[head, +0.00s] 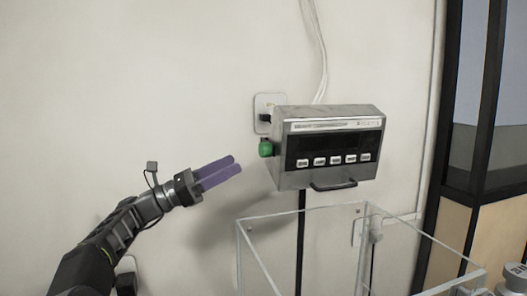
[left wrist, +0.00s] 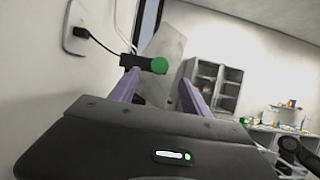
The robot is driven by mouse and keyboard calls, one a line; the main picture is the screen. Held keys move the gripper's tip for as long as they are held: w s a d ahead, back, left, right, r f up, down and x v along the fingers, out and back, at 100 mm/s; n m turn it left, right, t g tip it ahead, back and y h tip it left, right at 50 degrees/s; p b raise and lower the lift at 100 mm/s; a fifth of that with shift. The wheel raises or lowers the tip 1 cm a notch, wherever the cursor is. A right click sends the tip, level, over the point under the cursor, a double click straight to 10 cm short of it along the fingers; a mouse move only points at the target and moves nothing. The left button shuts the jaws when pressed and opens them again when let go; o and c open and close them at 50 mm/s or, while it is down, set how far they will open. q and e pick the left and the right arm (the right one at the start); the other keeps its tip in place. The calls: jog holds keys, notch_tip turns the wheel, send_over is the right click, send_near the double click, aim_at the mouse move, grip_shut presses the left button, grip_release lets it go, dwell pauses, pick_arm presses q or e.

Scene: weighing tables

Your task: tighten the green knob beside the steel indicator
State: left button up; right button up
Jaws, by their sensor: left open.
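The steel indicator (head: 328,150) is a grey metal box on the wall with a dark display and a row of white buttons. The green knob (head: 266,148) sticks out of its left side. In the left wrist view the green knob (left wrist: 159,65) shows ahead, between the purple fingers and nearer the left one. My left gripper (head: 238,165) is open, its purple fingers pointing right, to the left of and a little below the knob, apart from it. In the left wrist view the left gripper (left wrist: 158,88) has its fingers spread with nothing between them. My right gripper is not in view.
A dark-framed glass partition (head: 470,130) is at the right. The wall left of the knob is clear.

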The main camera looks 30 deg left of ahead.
aim_at(260, 151)
pick_arm(q)
jog(key=p+x, duration=0.3)
jog(key=x, duration=0.3)
jog(key=shift+w+d+r, duration=0.1)
jog(key=shift+w+d, duration=0.1)
jog(key=shift+w, duration=0.05)
jog(key=shift+w+d+r, duration=0.1)
jog(key=shift+w+d, duration=0.3)
jog(key=shift+w, duration=0.05)
grip_shut()
